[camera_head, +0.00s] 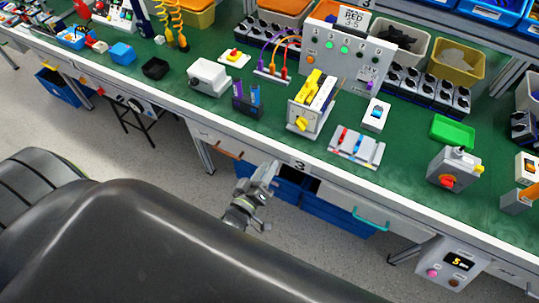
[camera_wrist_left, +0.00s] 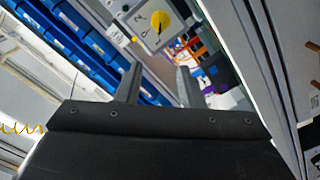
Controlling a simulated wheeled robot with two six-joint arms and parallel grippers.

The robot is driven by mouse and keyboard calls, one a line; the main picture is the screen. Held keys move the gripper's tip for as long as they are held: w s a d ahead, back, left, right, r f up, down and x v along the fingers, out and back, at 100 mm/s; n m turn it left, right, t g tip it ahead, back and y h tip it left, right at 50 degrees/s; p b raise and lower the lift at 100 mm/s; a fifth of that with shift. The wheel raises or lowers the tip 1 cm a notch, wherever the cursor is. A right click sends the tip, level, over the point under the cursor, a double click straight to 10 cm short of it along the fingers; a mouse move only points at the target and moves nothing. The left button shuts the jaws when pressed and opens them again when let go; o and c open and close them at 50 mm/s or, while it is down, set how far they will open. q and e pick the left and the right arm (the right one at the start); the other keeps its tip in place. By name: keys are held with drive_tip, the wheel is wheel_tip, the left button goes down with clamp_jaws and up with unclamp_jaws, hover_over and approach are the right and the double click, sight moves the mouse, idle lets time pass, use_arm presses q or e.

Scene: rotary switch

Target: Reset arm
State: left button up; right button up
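The rotary switch box (camera_head: 305,118), pale grey with a yellow knob (camera_head: 301,123) on its front, stands on the green bench top (camera_head: 275,125). The box's front and yellow knob also show at the top of the left wrist view, the knob (camera_wrist_left: 159,20) with a dark pointer mark. My left gripper (camera_head: 264,172) is in front of the bench edge, below and to the left of the switch and apart from it. In the left wrist view its two fingers (camera_wrist_left: 158,80) stand apart with nothing between them. My right gripper is not in view.
A grey box with a red knob (camera_head: 447,181) stands at the right. A panel with indicator lights (camera_head: 345,50) stands behind the switch. A red and blue switch unit (camera_head: 356,147) and a green tray (camera_head: 453,132) are nearby. A drawer with a teal handle (camera_head: 370,219) is under the bench.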

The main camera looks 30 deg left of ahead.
use_arm(q)
drive_tip(key=shift+f, duration=0.1)
drive_tip(key=s+a+f+m+g, duration=0.1)
drive_tip(key=s+a+f+g, duration=0.2)
drive_tip(key=f, duration=0.6)
drive_tip(key=s+f+m+g+y+b, duration=0.1)
drive_tip(key=s+f+m+g, duration=0.15)
drive_tip(key=s+f, duration=0.45)
drive_tip(key=s+a+f+m+g, duration=0.1)
drive_tip(key=s+a+f+g, duration=0.15)
drive_tip(key=f, duration=0.75)
drive_tip(key=s+a+f+m+g, duration=0.1)
drive_tip(key=s+a+f+g, duration=0.1)
drive_tip(key=s, duration=0.5)
drive_tip(key=s+a+f+m+g, duration=0.1)
drive_tip(key=s+f+g, duration=0.3)
drive_tip(key=s, duration=0.3)
drive_tip(key=s+a+f+m+g+b, duration=0.1)
drive_tip(key=s+a+f+g, duration=0.1)
drive_tip(key=s+f, duration=0.3)
drive_tip(key=s, duration=0.2)
drive_tip(key=shift+s+a+m+g+y, duration=0.3)
drive_tip(key=shift+a+m+g, duration=0.05)
drive_tip(key=shift+g, duration=0.05)
drive_tip(key=shift+o, duration=0.2)
